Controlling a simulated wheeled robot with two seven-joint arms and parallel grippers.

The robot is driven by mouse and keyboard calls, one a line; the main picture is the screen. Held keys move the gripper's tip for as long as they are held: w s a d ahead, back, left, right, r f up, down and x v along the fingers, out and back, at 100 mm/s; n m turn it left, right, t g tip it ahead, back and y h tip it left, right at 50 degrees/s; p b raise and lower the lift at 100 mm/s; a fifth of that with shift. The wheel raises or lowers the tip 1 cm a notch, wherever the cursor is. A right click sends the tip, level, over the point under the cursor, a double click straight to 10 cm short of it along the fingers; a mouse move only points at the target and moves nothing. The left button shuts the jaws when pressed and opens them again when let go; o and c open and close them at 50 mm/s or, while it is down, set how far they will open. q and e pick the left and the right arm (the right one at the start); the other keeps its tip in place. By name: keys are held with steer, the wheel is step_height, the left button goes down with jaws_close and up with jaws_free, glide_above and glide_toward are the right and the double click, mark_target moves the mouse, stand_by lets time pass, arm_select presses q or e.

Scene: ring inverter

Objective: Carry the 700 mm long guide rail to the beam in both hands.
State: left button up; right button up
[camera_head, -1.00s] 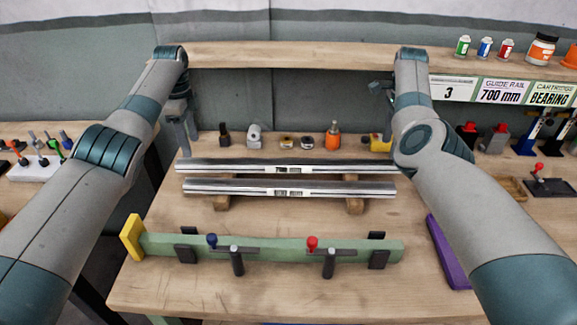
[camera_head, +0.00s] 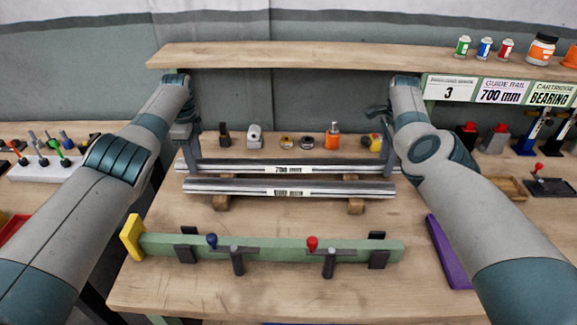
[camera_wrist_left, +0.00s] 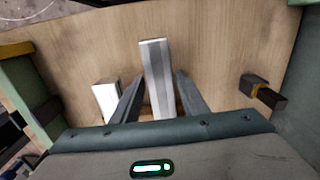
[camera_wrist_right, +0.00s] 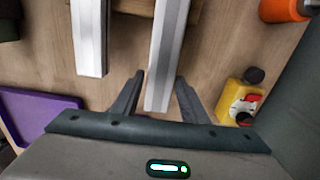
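Two silver rails lie parallel on wooden blocks. The rear rail (camera_head: 240,166) carries a 700 mm label; the label on the front rail (camera_head: 235,187) is too small to read. My left gripper (camera_head: 190,165) is open around the rear rail's left end, which shows between its fingers in the left wrist view (camera_wrist_left: 155,75). My right gripper (camera_head: 387,168) is open around that rail's right end, which shows between its fingers in the right wrist view (camera_wrist_right: 168,65). The green beam (camera_head: 275,248) lies in front, with a yellow end plate and blue-knobbed and red-knobbed clamps.
Small parts, including an orange bottle (camera_head: 333,136) and a yellow item (camera_head: 372,142), stand behind the rails. A purple tray (camera_head: 447,250) lies right of the beam. A raised wooden shelf (camera_head: 300,56) runs along the back. Bare tabletop lies between rails and beam.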

arm_select(q)
jaws_close()
arm_select(e)
jaws_close()
arm_select(q)
steer(key=shift+w+r, duration=0.1)
steer(key=shift+r, duration=0.05)
arm_select(e)
steer(key=shift+w+r, duration=0.1)
steer(key=shift+r, duration=0.05)
stand_by(0.6)
